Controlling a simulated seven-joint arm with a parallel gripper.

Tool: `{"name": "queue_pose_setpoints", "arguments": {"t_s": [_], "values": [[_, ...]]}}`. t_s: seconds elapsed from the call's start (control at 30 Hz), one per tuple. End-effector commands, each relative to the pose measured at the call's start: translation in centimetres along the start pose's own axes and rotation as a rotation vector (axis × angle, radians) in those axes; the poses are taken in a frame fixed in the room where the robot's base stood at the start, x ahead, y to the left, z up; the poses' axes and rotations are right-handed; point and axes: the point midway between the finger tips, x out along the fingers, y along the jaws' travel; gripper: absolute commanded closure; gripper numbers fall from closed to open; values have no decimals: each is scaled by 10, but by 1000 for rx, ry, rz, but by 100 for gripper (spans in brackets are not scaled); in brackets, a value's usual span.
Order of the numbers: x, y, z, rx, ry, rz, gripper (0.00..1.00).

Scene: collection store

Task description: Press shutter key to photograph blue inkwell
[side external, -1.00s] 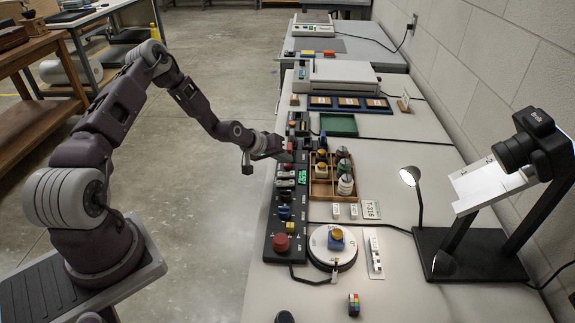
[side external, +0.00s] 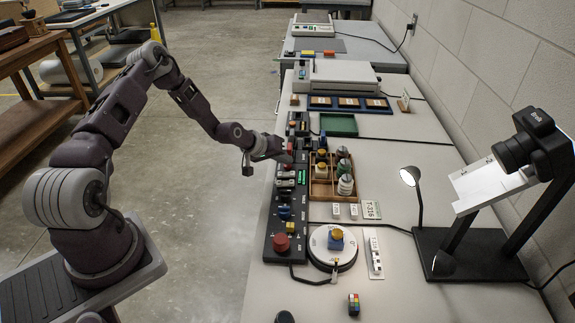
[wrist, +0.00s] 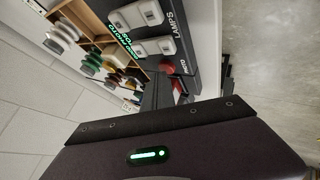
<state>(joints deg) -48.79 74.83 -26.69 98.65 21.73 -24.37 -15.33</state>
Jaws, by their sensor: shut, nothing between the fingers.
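The blue inkwell (side external: 335,242), with a yellowish top, stands on a white round turntable (side external: 319,246) at the near end of the long black control panel (side external: 272,230). My gripper (side external: 287,158) is shut and empty, low over the panel's far half. In the wrist view its dark fingers (wrist: 156,93) reach to a red round key (wrist: 166,67), which they partly cover. I cannot tell whether they touch it. The small label beside that key is hard to read. White rocker switches (wrist: 152,12) marked LAMPS and a green lit display (wrist: 120,38) lie beside it.
A wooden compartment box (side external: 320,190) of bottles stands right of the panel. A camera (side external: 528,140) on a black stand and a small lamp (side external: 410,177) stand farther right. A large red button (side external: 281,242) is at the panel's near end. The aisle floor at left is clear.

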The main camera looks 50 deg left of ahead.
Motion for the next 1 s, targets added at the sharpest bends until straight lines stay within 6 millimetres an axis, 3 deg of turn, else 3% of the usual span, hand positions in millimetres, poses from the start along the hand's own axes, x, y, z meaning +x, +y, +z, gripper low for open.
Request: {"name": "queue_pose_setpoints", "arguments": {"t_s": [0.57, 1.0], "values": [[-12, 8, -9, 0, 0, 0, 100], [-42, 30, -31, 0, 2, 0, 100]]}}
